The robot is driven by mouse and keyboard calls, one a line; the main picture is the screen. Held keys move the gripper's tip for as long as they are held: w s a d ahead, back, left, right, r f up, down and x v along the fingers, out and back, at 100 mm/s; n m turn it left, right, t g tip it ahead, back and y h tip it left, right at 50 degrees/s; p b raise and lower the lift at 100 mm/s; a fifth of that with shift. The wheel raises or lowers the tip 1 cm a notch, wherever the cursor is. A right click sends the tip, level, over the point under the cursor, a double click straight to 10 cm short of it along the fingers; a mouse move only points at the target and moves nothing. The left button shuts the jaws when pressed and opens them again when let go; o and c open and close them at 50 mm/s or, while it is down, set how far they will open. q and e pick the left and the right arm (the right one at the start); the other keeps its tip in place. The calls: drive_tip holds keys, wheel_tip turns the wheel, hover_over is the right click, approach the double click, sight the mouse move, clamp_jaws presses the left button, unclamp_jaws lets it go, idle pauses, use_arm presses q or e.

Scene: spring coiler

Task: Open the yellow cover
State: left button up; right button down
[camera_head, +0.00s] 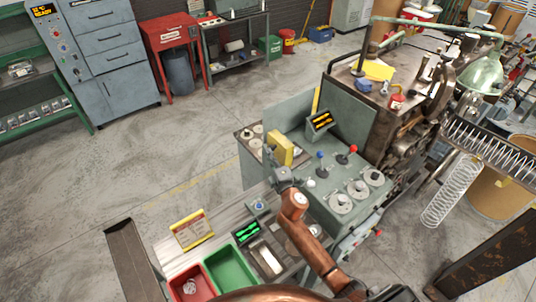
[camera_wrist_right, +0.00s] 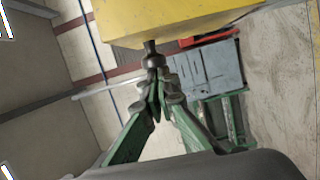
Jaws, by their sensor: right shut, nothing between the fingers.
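The yellow cover (camera_head: 282,150) is a small box-like block on the green-grey machine in the head view. In the right wrist view the yellow cover (camera_wrist_right: 170,20) fills the top, with a dark knob (camera_wrist_right: 150,47) at its lower edge. My right gripper (camera_wrist_right: 156,85) is shut, its green fingers meeting just below the knob. The tips look very close to the knob; I cannot tell whether they touch it. In the head view my copper right arm reaches up from the bottom to just below the cover, and the fingertips are hard to make out. My left gripper is not in view.
The machine panel right of the cover carries a red-knobbed lever (camera_head: 350,151), a blue-knobbed lever (camera_head: 320,157) and several round dials. A small display (camera_head: 320,122) stands behind. A green bin (camera_head: 230,268) and a red bin (camera_head: 190,285) sit at front left.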

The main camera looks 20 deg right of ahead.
drive_tip(key=s+a+b, duration=0.1)
drive_tip(key=s+a, duration=0.3)
drive_tip(key=s, duration=0.6)
drive_tip(key=shift+s+a, duration=0.25)
drive_tip(key=shift+s, duration=0.1)
